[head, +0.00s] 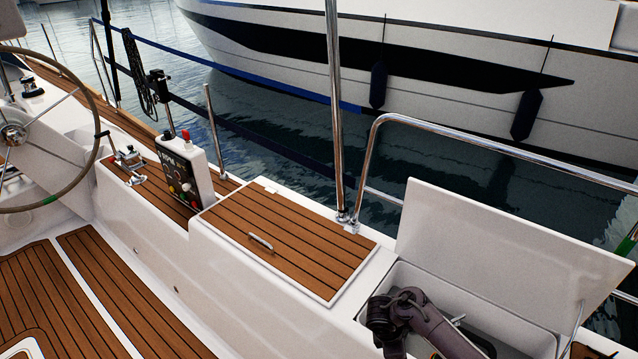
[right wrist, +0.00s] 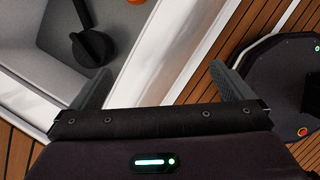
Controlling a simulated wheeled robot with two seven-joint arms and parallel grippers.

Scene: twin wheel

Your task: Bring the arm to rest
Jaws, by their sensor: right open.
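My right arm (head: 420,322) comes in at the bottom right of the head view, bent in front of an open locker (head: 490,325). Its gripper is not clear there. In the right wrist view my right gripper (right wrist: 158,70) has its two dark fingers wide apart, with nothing held between them. Below it are the white locker edge (right wrist: 193,50) and teak deck (right wrist: 255,25). My left gripper is in neither view.
The locker's white lid (head: 500,255) stands raised. A dark knob (right wrist: 92,47) and part of an orange thing (right wrist: 137,2) show inside the locker. A closed teak hatch (head: 290,240), a control box (head: 186,172), a steering wheel (head: 92,150) and steel rails (head: 480,142) are nearby.

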